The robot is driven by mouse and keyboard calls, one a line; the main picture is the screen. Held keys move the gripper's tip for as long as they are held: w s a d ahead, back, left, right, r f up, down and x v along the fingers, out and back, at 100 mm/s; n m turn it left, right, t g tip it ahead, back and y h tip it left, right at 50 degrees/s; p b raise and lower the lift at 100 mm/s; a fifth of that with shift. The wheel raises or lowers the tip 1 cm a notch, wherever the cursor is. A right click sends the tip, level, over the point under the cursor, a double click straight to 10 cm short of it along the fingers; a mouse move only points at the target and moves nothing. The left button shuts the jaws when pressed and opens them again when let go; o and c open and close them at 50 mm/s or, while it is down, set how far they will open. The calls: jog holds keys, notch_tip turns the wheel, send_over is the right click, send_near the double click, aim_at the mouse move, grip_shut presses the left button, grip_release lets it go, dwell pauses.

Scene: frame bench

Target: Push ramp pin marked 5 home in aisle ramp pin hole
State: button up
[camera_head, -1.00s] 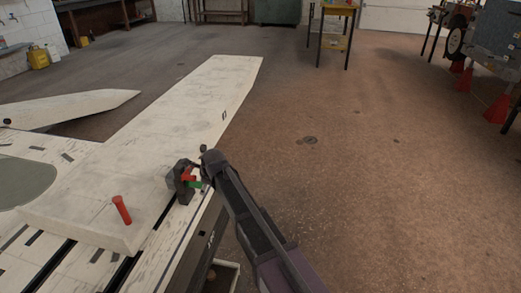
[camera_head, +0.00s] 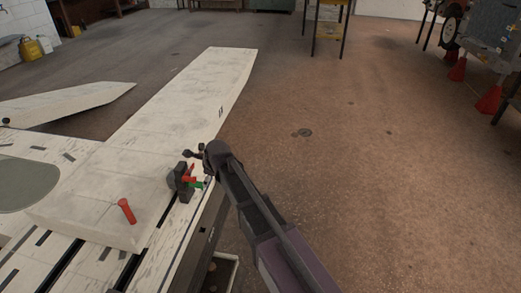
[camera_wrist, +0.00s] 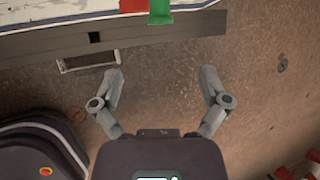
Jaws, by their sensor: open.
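A red pin (camera_head: 126,210) with a wider head stands up, slightly tilted, from the pale ramp panel at the near left in the head view; I cannot read a number on it. How deep it sits, and its hole, do not show. In the wrist view my gripper (camera_wrist: 162,76) is open and empty, its two grey fingers spread, over the floor just off the bench edge. A green piece (camera_wrist: 160,10) and a red piece (camera_wrist: 133,5) lie beyond the fingertips at the top. In the head view my arm hides part of the gripper.
A dark block (camera_head: 183,182) stands at the bench's right edge, beside red and green pieces. A long pale panel (camera_head: 205,90) extends away. A tray (camera_wrist: 90,62) sits below the edge. Open floor (camera_head: 350,190) lies to the right; red cones (camera_head: 489,100) are farther off.

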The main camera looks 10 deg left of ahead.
jog(key=d+r+n+h+p, duration=0.1)
jog(key=d+r+n+p, duration=0.2)
jog(key=d+r+p, duration=0.3)
jog(key=s+d+r+n+p, duration=0.1)
jog(key=d+r+n+p, duration=0.3)
jog(key=d, duration=0.9)
notch_tip(320, 180, up, 2)
jog(key=p, duration=0.3)
jog(key=shift+s+g+h, duration=0.25)
jog(key=shift+g+h, duration=0.15)
jog(key=shift+r, duration=0.1)
jog(key=s+d+n+g+h, duration=0.15)
jog(key=s+d+n, duration=0.45)
jog(key=d, duration=0.7)
jog(key=s+d+n+g+h, duration=0.15)
jog(key=s+d+n, duration=0.45)
jog(key=d, duration=0.6)
notch_tip(320, 180, up, 19)
jog(key=p, duration=1.9)
jog(key=shift+w+y+p, duration=0.15)
jog(key=shift+y+p, duration=0.2)
jog(key=shift+y, duration=0.05)
